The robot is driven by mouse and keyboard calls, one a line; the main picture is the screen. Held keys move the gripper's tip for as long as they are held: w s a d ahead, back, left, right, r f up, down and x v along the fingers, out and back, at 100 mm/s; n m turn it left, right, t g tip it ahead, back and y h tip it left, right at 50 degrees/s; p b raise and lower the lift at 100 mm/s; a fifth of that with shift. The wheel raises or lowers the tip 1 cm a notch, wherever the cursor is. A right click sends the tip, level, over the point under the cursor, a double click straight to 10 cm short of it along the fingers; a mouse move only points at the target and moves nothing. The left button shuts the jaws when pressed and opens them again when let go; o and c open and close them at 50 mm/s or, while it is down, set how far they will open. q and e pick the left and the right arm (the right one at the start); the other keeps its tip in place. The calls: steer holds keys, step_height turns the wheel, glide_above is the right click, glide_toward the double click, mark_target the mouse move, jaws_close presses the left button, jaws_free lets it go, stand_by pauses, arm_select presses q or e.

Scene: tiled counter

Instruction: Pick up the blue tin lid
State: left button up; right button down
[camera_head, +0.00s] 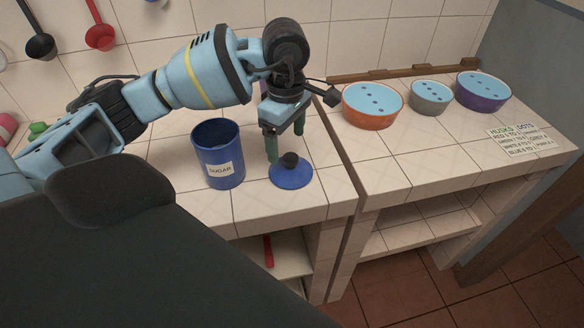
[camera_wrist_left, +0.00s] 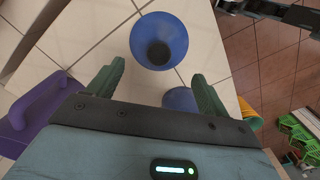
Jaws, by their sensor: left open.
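The blue tin lid (camera_head: 286,180) lies flat on the tiled counter with its black knob up. The open blue tin (camera_head: 211,140), labelled SUGAR, stands upright just left of it. My left gripper (camera_head: 285,146) is open and points down, its green fingertips close above or behind the lid's far side; I cannot tell whether they touch it. In the left wrist view two blue shapes show: a round one with a dark middle ahead of the fingers, and one partly hidden by the gripper body. I cannot tell surely which is the lid. My right gripper is out of view.
An orange bowl (camera_head: 372,110), a grey bowl (camera_head: 431,103) and a purple bowl (camera_head: 484,99) stand on the right counter beside a lettered card (camera_head: 525,142). A purple thing (camera_wrist_left: 32,118) shows in the left wrist view. A gap separates the counters. The counter's front edge is near the lid.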

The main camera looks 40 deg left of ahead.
mark_target(290, 157)
arm_select(q)
steer(key=shift+w+d+f, duration=0.1)
steer(key=shift+d+f, duration=0.1)
steer(key=shift+f, duration=1.35)
steer(key=shift+w+d+f, duration=0.1)
steer(key=shift+d+f, duration=0.1)
steer(key=shift+f, duration=1.35)
steer(key=c, duration=1.1)
steer(key=shift+s+f, duration=0.1)
steer(key=shift+f, duration=0.05)
steer(key=c, duration=0.4)
